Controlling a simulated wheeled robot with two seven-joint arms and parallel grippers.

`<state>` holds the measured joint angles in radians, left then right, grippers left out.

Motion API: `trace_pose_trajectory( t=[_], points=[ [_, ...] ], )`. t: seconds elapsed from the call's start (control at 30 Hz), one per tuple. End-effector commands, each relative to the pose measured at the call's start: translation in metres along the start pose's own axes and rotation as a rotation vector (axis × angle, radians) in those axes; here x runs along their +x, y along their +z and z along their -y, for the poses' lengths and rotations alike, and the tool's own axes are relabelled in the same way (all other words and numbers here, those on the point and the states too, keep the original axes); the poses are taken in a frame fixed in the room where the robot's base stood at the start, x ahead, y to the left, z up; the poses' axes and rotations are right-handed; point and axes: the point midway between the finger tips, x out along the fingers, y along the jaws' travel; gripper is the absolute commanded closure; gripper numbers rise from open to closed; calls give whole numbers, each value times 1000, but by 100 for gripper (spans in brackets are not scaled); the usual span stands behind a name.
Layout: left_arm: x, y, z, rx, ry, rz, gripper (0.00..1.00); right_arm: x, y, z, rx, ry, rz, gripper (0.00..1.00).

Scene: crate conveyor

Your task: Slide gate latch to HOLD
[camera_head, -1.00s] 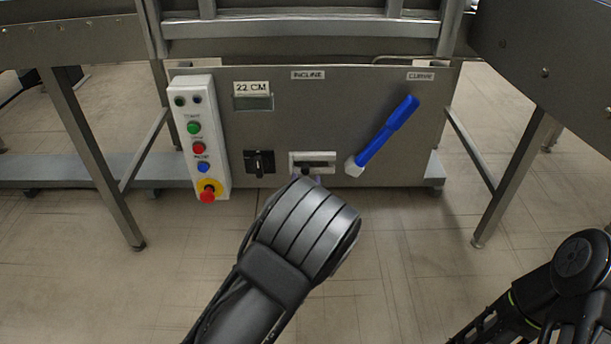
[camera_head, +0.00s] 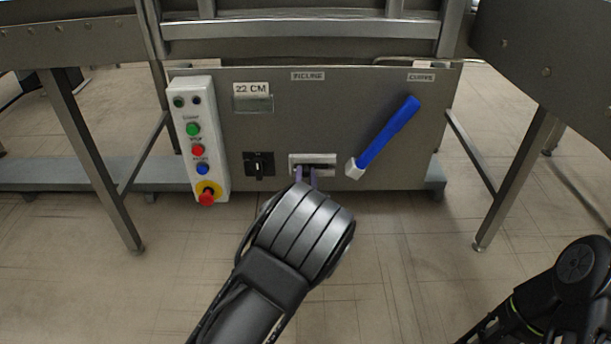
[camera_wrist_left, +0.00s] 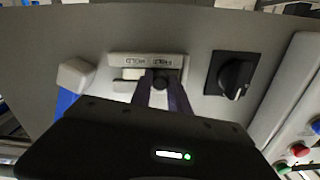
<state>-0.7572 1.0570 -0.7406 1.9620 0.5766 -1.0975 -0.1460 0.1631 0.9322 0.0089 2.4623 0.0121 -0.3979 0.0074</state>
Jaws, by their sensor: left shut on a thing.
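The gate latch is a pale plate (camera_head: 326,158) low on the grey panel, between a black rotary switch and the blue lever. In the left wrist view, turned upside down, its plate (camera_wrist_left: 118,60) carries small labels, one of which seems to read HOLD. My left gripper (camera_head: 307,171) reaches it from below. Its two fingers (camera_wrist_left: 160,84) are shut on the dark latch knob, at the plate's left part in the head view. The fingers partly hide the knob. My right gripper is out of view; only part of the right arm shows at lower right.
The blue lever (camera_head: 386,138) with a white end stands just right of the latch. The black rotary switch (camera_head: 259,164) and a white button box (camera_head: 201,138) with a red stop button are to the left. Conveyor legs flank the panel; the floor in front is clear.

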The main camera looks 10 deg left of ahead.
Motion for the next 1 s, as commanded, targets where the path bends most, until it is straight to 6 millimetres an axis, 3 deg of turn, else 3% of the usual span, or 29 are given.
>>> trace_pose_trajectory(
  t=[0.13,1.0],
  points=[
    [0,0,0,0,0,0,100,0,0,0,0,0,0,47],
    [0,0,0,0,0,1,100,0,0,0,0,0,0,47]
  ],
)
